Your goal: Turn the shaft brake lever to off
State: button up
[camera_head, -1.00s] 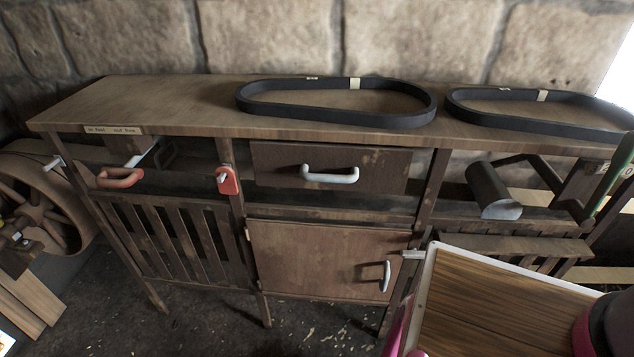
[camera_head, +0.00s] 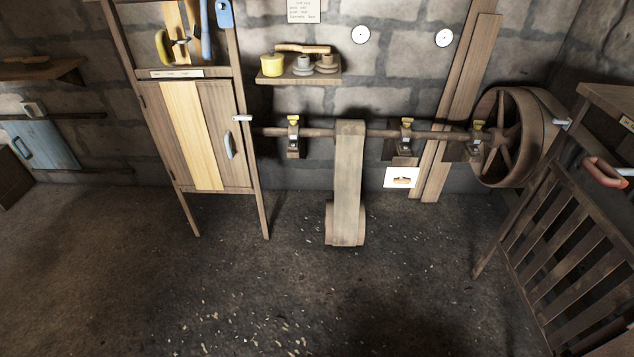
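The shaft (camera_head: 332,132) runs level along the stone wall through bearing blocks with yellow caps, one of them a bearing block (camera_head: 294,137) left of the belt. A wide belt (camera_head: 348,180) hangs from the shaft down to a low pulley (camera_head: 345,228) near the floor. A large spoked wheel (camera_head: 507,137) is at the shaft's right end. I cannot make out for certain which part is the shaft brake lever or how it is set. A white plate with a small orange-brown shape (camera_head: 402,178) is below the shaft. My gripper is not in view.
A tall wooden cabinet (camera_head: 170,135) stands left of the shaft. A slatted bench (camera_head: 570,240) with a red handle (camera_head: 604,172) is at the right. A small shelf (camera_head: 300,74) with a yellow pot is above the shaft.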

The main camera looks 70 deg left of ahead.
aim_at(402, 180)
jog(key=u, duration=2)
jog(key=i+z, duration=0.15)
jog(key=i, duration=0.4)
jog(key=i+j+z, duration=0.2)
jog(key=i, duration=0.35)
jog(key=i+z, duration=0.15)
jog(key=i, duration=0.45)
jog(key=i+j+z, duration=0.15)
jog(key=i, duration=0.4)
jog(key=j, duration=0.1)
